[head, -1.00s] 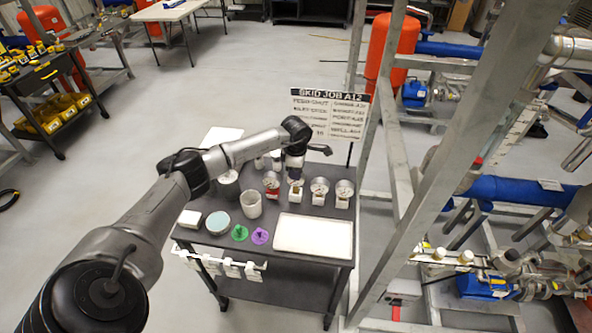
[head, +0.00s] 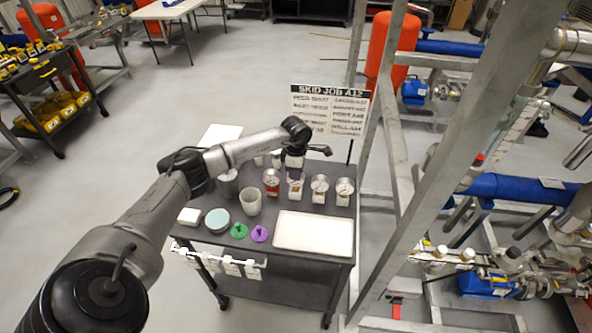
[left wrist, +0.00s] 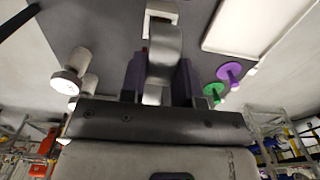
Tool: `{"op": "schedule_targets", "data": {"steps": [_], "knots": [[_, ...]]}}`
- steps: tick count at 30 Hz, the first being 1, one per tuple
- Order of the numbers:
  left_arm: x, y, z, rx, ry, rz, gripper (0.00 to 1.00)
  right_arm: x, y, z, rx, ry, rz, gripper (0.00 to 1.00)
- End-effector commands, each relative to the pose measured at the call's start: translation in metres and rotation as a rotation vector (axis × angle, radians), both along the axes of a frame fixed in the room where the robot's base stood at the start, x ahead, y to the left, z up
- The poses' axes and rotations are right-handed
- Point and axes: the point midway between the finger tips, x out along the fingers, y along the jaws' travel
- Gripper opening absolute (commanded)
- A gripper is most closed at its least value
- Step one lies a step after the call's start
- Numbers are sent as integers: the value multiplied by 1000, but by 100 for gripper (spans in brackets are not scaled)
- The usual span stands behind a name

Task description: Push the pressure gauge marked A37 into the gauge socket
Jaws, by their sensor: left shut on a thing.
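Several round pressure gauges stand in a row on the dark cart, among them a red-tagged one (head: 271,181), one under my left gripper (head: 295,186) and two to its right (head: 319,188) (head: 344,190). Their markings are too small to read, so I cannot tell which is A37. My left gripper (head: 294,164) points down over the second gauge. In the left wrist view its purple fingers (left wrist: 161,80) are shut on a grey metal gauge body (left wrist: 164,58), with a white tag or block (left wrist: 160,14) beyond it. I cannot make out the gauge socket. My right gripper is not in view.
The cart also holds a white tray (head: 313,247), a cup (head: 250,202), a green disc (head: 239,230) and a purple disc (head: 259,233). A sign (head: 329,112) stands behind. A steel skid frame (head: 430,180) with pipework rises to the right of the cart.

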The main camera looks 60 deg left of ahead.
Motion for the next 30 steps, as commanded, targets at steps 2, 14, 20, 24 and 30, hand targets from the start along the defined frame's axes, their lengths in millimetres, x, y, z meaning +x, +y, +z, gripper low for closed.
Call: {"op": "schedule_targets", "data": {"steps": [2,14,20,24,30], "knots": [[0,0,-1,0,-1,0,16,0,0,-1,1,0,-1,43],[0,0,-2,0,-1,0,16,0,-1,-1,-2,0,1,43],[0,0,-5,0,-1,0,16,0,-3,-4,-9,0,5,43],[0,0,-9,1,-2,0,16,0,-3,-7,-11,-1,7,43],[0,0,-12,0,-3,1,16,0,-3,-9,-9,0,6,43]]}}
